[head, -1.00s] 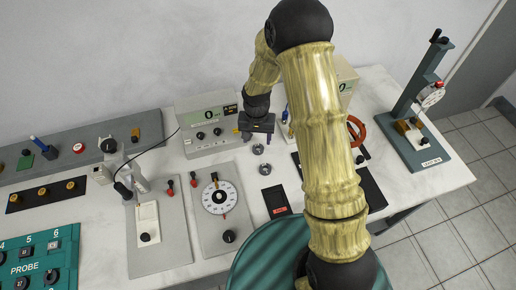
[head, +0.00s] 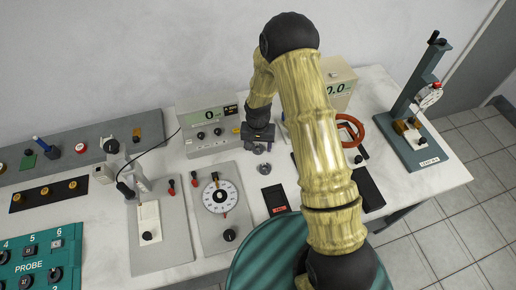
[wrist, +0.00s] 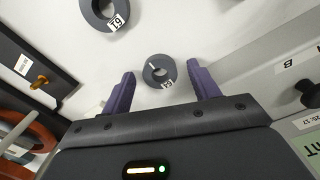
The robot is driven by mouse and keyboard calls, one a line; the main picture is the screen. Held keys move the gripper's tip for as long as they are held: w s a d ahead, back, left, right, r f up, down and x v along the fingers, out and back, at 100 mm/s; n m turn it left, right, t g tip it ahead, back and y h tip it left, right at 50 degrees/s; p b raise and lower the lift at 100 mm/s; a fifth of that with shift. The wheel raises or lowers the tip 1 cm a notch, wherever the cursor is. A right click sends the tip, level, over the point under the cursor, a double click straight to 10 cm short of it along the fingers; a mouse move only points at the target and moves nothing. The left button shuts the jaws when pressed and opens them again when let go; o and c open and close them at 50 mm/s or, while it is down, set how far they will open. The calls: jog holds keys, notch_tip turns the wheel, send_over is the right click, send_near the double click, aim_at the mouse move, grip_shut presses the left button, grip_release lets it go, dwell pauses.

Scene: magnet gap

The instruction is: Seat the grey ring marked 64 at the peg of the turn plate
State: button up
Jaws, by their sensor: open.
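Two grey rings lie flat on the white bench below my gripper. The smaller-looking ring (wrist: 149,74) is between and just beyond my open fingers in the wrist view; its small white label is too blurred to read surely. It also shows beside my gripper in the head view (head: 259,151), partly hidden. The other ring (wrist: 92,18) is cut by the top edge; its label seems to read 61 or 19. It shows nearer in the head view (head: 265,169). My gripper (head: 257,139), also in the wrist view (wrist: 161,69), is empty. The turn plate (head: 228,204) is a white dial with a dark centre.
A display box (head: 205,112) stands close left of my gripper. A small black pad (head: 274,199) lies right of the turn plate. A dial stand (head: 420,150) is far right.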

jog(key=c, duration=1.1)
jog(key=shift+r, duration=0.2)
notch_tip(320, 180, up, 10)
jog(key=shift+f+b, duration=0.15)
jog(key=shift+b, duration=0.55)
